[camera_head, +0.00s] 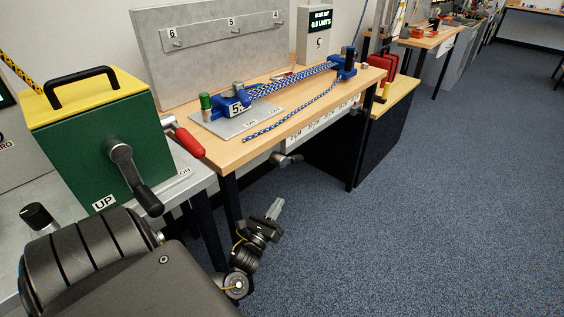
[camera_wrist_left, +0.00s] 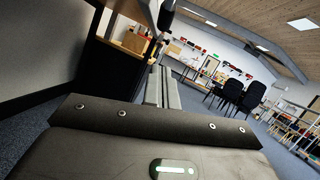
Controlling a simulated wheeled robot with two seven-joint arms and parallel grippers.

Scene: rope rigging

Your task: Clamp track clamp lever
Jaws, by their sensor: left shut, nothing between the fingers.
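I cannot tell for certain which part is the track clamp lever. A small grey and black handle (camera_head: 286,159) sticks out under the front edge of the wooden bench. My left gripper (camera_head: 276,206) is shut and empty, low in front of the bench and apart from the handle. Its closed fingers show in the left wrist view (camera_wrist_left: 162,82). A dark rod-like part (camera_wrist_left: 166,14) hangs above them there. My right gripper is out of view.
A green and yellow winch box (camera_head: 90,135) with a black crank and a red-handled lever (camera_head: 184,137) stands at the left. Blue rope (camera_head: 290,82) runs along the wooden bench (camera_head: 222,155) to another blue block (camera_head: 345,64). The carpet (camera_head: 430,200) at the right is clear.

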